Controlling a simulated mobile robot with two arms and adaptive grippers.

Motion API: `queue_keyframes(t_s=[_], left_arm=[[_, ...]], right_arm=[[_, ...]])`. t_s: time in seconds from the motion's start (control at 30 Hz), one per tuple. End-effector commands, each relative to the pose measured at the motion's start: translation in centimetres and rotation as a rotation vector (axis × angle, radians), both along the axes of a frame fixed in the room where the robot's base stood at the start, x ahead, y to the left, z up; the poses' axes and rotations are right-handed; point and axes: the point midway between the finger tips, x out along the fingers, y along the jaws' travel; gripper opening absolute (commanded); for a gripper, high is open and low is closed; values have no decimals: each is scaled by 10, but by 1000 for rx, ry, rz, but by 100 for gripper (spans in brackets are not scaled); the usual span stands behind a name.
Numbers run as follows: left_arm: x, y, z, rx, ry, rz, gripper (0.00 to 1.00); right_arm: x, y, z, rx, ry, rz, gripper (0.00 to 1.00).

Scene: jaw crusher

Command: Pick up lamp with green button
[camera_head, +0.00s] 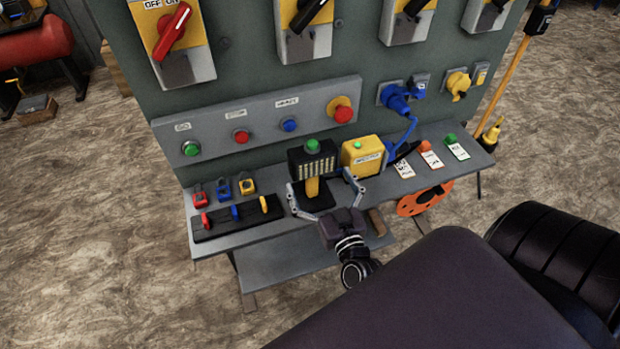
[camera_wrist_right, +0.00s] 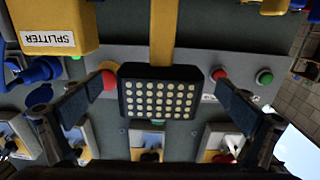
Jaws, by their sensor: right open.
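The lamp with the green button (camera_head: 312,165) stands on the grey shelf of the panel. It has a black head with a grid of LEDs, a green button on top and a yellow stem on a dark base. My right gripper (camera_head: 319,179) is open in front of it, with one finger toward each side of the lamp. In the right wrist view, which is turned over, the LED head (camera_wrist_right: 158,92) is between the two spread fingers, with gaps on both sides. I cannot tell how deep the fingers reach. My left gripper is out of view.
A yellow splitter box (camera_head: 362,155) stands close right of the lamp; its label shows in the wrist view (camera_wrist_right: 50,25). Padlocks (camera_head: 224,188) and a black lock rack (camera_head: 237,220) are on the left. Tags (camera_head: 430,157) and an orange disc (camera_head: 424,200) are on the right.

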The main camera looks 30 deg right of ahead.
Motion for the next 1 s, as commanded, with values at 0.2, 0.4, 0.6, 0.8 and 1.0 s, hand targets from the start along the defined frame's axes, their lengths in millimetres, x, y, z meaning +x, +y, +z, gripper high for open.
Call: queue_keyframes(t_s=[0.2, 0.4, 0.6, 0.8, 1.0], left_arm=[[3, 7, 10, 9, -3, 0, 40], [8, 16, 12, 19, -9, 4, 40], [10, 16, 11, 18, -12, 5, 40], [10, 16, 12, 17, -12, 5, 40], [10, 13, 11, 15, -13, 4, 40]], right_arm=[[31, -9, 2, 0, -2, 1, 100], [44, -13, -1, 0, 1, 1, 100], [44, -13, -1, 0, 1, 1, 100], [44, -13, -1, 0, 1, 1, 78], [44, -13, -1, 0, 1, 1, 56]])
